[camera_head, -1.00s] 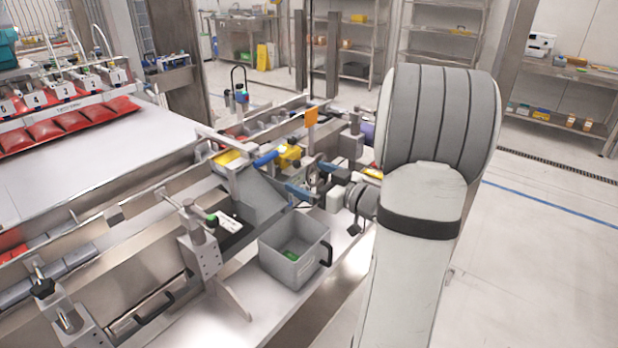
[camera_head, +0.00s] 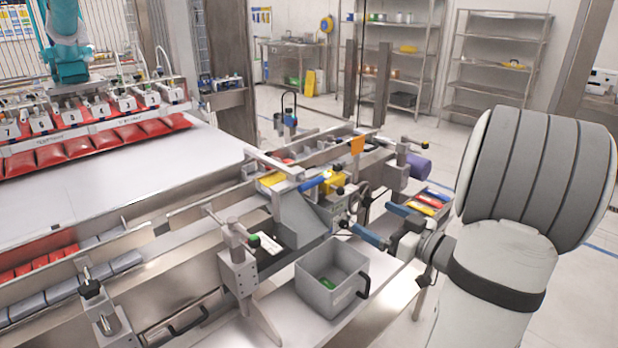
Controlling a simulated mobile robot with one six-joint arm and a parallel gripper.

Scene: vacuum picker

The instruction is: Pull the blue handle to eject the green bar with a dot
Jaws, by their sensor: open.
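The blue handle (camera_head: 313,182) is a short tilted bar beside a yellow block on the grey chute assembly, mid-picture. My gripper (camera_head: 373,217) is to the right of and below it in the picture, apart from it. Its two blue fingers are spread and nothing shows between them. A small green piece (camera_head: 328,283) lies in the grey bin (camera_head: 312,293) below the chute; I cannot make out a dot on it. No other green bar can be made out.
A tray with red, yellow and blue bars (camera_head: 428,203) stands behind my gripper. A clamp post (camera_head: 238,272) stands left of the bin. An orange plate (camera_head: 357,146) rises behind the handle. Floor is open at the right.

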